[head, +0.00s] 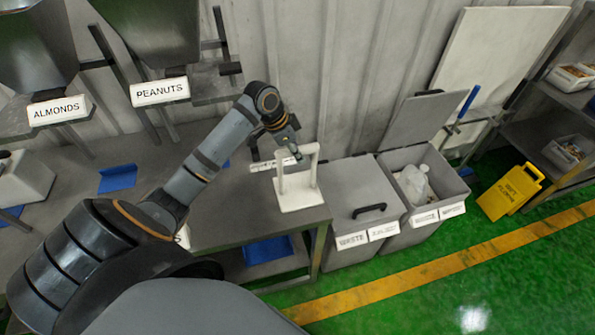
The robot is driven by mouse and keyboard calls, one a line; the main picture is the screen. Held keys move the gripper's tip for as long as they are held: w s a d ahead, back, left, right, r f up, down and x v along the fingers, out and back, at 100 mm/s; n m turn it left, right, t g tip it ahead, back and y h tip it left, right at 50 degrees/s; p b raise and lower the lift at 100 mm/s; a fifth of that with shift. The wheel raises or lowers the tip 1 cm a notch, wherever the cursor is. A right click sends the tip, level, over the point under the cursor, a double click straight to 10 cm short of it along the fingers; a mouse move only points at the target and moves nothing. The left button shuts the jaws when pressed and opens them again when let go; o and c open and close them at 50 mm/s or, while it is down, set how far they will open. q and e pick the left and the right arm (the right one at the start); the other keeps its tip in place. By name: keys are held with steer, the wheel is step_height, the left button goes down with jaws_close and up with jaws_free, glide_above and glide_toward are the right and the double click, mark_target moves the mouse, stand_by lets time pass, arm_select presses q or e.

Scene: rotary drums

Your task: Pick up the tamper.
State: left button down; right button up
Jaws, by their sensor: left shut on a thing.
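My left arm reaches from the lower left to a white stand (300,199) at the right end of the table. My left gripper (291,151) is at the top of this stand and is shut on the tamper (263,166). The tamper looks like a pale, roughly level bar that sticks out to the left of the stand's upright. The gripper hides part of it, and I cannot tell whether it still touches the stand. My right gripper is not in view.
Hoppers labelled almonds (60,110) and peanuts (160,92) hang over the table's (240,228) back. A closed grey bin (347,198) and an open one (400,160) stand right of the table. A yellow floor sign (510,192) stands on open green floor.

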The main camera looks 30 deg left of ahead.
mark_target(300, 147)
arm_select(q)
steer(key=shift+r+b, duration=0.2)
steer(key=shift+b, duration=0.25)
steer(key=shift+r+b, duration=0.3)
steer(key=shift+r, duration=0.4)
steer(key=shift+r+b, duration=0.4)
steer(key=shift+r, duration=0.45)
steer(key=d+r+p, duration=1)
steer(key=d+p, duration=0.1)
steer(key=d, duration=0.3)
steer(key=shift+p, duration=0.3)
steer(key=shift+s, duration=0.1)
